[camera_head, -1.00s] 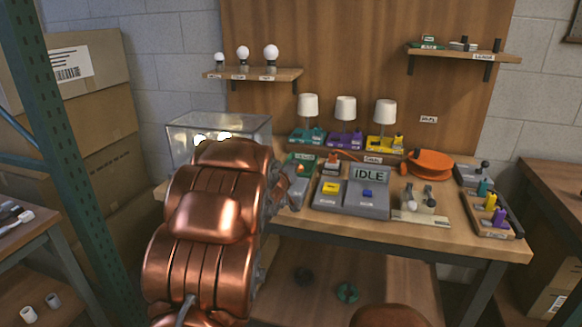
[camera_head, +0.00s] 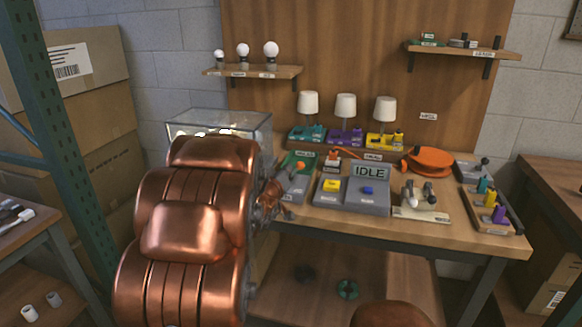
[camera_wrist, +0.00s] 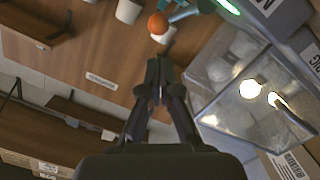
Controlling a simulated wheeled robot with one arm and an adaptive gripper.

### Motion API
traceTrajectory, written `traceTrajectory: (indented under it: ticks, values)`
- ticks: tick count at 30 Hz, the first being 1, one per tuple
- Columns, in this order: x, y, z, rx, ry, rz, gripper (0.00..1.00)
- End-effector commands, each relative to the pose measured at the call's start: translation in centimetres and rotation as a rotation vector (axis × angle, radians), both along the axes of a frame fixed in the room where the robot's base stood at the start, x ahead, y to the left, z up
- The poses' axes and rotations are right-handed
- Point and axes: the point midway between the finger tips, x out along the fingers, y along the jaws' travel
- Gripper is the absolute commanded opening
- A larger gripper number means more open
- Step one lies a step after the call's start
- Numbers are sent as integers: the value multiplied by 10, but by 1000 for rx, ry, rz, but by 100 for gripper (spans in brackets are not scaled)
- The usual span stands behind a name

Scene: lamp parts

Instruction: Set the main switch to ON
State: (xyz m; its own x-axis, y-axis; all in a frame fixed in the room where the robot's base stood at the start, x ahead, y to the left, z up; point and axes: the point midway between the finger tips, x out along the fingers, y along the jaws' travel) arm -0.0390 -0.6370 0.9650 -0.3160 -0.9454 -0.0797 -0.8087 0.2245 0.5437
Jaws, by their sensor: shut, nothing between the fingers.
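A grey-green box with an orange-knobbed lever (camera_head: 299,168) stands on the table, left of the grey console; it looks like the main switch, but its label is too small to read. In the wrist view the orange knob (camera_wrist: 157,23) and its pale lever show just beyond my fingertips, apart from them, near a glowing green strip (camera_wrist: 228,6). My gripper (camera_head: 286,213) is at the near-left part of the table, in front of the box, partly hidden by my arm. In the wrist view its fingers (camera_wrist: 156,68) are together and empty.
A glass case (camera_head: 240,124) with lit bulbs stands at the left, close to my arm. The grey console with an IDLE display (camera_head: 369,172) is right of the lever box. Three lamps (camera_head: 346,107) stand behind. An orange reel (camera_head: 428,162) and loose-part holders fill the right.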

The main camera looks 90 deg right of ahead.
Motion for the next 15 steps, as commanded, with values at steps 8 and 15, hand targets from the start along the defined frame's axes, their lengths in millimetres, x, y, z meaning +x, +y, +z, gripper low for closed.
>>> traceTrajectory:
  ticks: [8, 15]
  values:
    - [11, 31, 3, 1, -1, 7, 0]
    - [12, 35, 3, -1, -1, 6, 0]
